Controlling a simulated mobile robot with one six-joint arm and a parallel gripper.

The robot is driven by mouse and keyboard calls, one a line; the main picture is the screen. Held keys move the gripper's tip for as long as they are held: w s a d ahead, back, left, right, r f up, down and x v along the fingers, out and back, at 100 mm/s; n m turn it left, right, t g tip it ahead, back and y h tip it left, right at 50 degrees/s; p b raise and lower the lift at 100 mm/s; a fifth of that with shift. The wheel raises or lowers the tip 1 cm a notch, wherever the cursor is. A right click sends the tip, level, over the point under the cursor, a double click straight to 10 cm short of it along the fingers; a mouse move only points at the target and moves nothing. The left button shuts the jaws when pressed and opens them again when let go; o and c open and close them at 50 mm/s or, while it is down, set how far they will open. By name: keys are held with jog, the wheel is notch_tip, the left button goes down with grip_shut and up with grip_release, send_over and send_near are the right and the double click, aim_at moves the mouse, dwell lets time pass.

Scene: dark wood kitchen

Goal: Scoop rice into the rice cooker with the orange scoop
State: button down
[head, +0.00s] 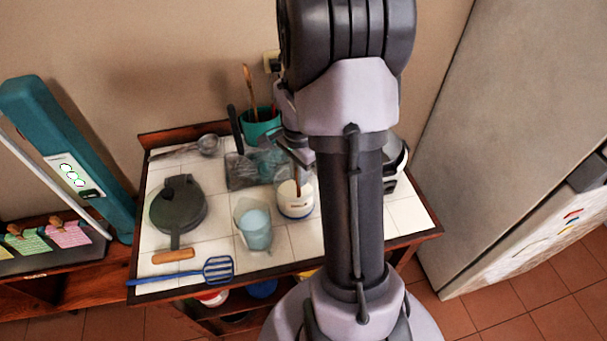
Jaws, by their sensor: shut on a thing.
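My gripper (293,146) is partly hidden by my own arm, above the middle of the tiled table. It is shut on the orange scoop (296,176), which looks brownish-orange and points down into a white round container (296,207) with a blue band. The scoop's lower end is hidden in or behind the container's rim, and I cannot make out rice. A white and black appliance (396,172), possibly the rice cooker, stands right of the container and is mostly hidden behind my arm.
A translucent bluish cup (256,229) stands left of the container. A dark round pan (178,208), a blue slotted spatula (217,270) and a metal ladle (208,145) lie further left. A teal utensil pot (260,128) stands behind. A fridge (530,130) is at right.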

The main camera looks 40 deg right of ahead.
notch_tip(320, 180, up, 16)
jog(key=s+p, duration=0.1)
jog(key=p, duration=1)
jog(key=shift+r, duration=0.25)
